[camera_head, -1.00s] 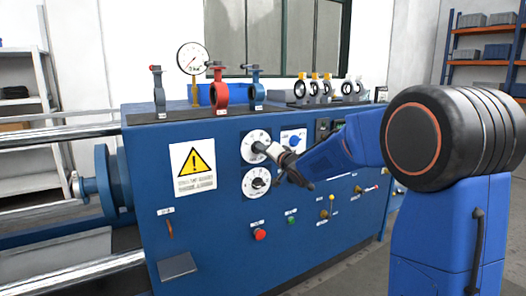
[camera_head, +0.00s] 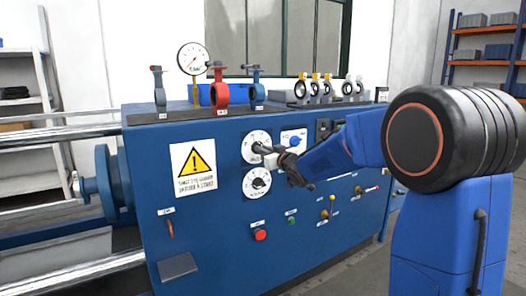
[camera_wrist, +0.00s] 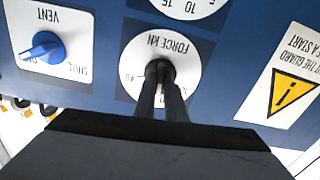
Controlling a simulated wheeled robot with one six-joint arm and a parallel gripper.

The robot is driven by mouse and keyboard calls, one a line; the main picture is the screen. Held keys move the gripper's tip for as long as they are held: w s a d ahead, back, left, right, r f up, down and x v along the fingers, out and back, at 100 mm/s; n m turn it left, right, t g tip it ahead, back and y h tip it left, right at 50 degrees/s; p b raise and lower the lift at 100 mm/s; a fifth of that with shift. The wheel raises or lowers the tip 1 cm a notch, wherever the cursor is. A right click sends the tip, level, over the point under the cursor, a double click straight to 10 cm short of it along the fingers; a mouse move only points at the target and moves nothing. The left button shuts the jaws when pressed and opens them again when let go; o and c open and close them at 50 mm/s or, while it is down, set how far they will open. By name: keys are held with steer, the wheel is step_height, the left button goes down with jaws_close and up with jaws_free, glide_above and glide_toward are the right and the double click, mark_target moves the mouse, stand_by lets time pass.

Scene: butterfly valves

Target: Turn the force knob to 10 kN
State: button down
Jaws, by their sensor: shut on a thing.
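The force knob, a dark knob (camera_wrist: 159,69), sits at the centre of a white round dial (camera_wrist: 182,48) lettered FORCE kN, upside down in the wrist view. In the head view this is the upper dial (camera_head: 252,137) on the blue panel. My gripper (camera_head: 264,149) reaches it from the right, and its two dark fingers (camera_wrist: 160,84) are shut on the knob. The fingers and palm hide part of the knob and the dial's lower half in the wrist view. I cannot read the knob's setting.
A second dial (camera_head: 257,183) is just below. The blue VENT knob (camera_wrist: 46,48) is beside the force dial. A yellow warning sign (camera_head: 194,171) is to the left. Valves, including a red one (camera_head: 220,94), and a gauge (camera_head: 193,59) stand on top of the cabinet.

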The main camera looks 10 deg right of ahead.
steer(key=n, duration=1.2)
steer(key=shift+a+f, duration=0.1)
steer(key=shift+f, duration=0.1)
steer(key=shift+s, duration=0.1)
stand_by(0.4)
steer(key=c, duration=1.8)
jaws_free()
steer(key=v, duration=1.7)
steer(key=shift+s+r, duration=0.1)
steer(key=shift+s, duration=0.05)
steer(key=shift+s, duration=0.1)
